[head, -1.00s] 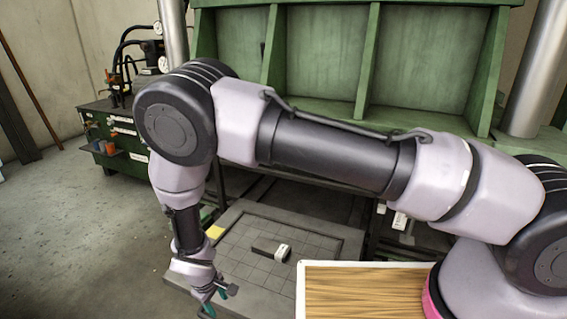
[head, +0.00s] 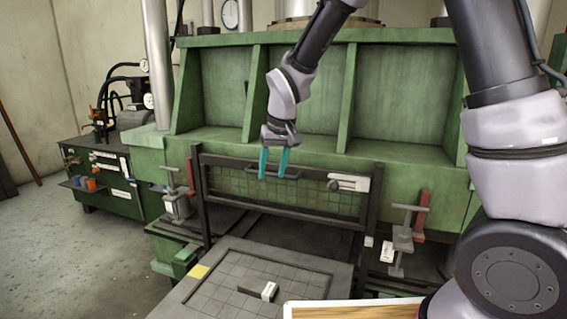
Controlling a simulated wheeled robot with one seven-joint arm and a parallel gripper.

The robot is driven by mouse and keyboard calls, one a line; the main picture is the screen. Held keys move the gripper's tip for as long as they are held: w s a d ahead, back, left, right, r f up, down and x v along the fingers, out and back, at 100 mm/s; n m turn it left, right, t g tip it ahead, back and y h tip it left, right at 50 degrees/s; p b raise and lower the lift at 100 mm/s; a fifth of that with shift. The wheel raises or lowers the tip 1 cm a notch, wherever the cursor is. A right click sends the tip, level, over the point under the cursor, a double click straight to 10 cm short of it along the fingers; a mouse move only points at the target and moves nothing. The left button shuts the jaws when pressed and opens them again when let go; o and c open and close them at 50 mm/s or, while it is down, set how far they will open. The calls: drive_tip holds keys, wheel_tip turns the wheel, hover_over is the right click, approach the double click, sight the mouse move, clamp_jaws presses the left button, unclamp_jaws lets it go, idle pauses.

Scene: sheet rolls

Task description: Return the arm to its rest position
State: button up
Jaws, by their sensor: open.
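My gripper (head: 273,177) hangs from my raised arm in the upper middle of the head view. Its two teal fingers point down and stand apart, with nothing between them. In the picture they overlap the dark handle bar (head: 272,171) of the mesh guard on the green machine; I cannot tell whether they touch it. My arm rises out of the top of the view and comes down again at the right to its shoulder.
A green machine (head: 400,100) fills the back, with a dark-framed mesh guard (head: 225,181) and clamps at both sides. Below lies a grey gridded plate (head: 225,295) with a small white-ended piece (head: 268,291). A wooden board (head: 350,312) shows at the bottom. Floor is clear at left.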

drive_tip(key=s+d+r+m+t, duration=0.1)
drive_tip(key=s+d+r+m, duration=0.1)
drive_tip(key=d+r, duration=0.6)
drive_tip(key=s+d+r+m+t, duration=0.1)
drive_tip(key=s+d+r+m, duration=0.15)
drive_tip(key=d+r, duration=0.55)
drive_tip(key=s+d+r+m+t, duration=0.2)
drive_tip(key=s+d+r+m, duration=0.1)
drive_tip(key=s+d, duration=0.8)
drive_tip(key=shift+s+d+r+t, duration=0.25)
drive_tip(key=shift+s+d+t, duration=0.15)
drive_tip(key=shift+s, duration=0.15)
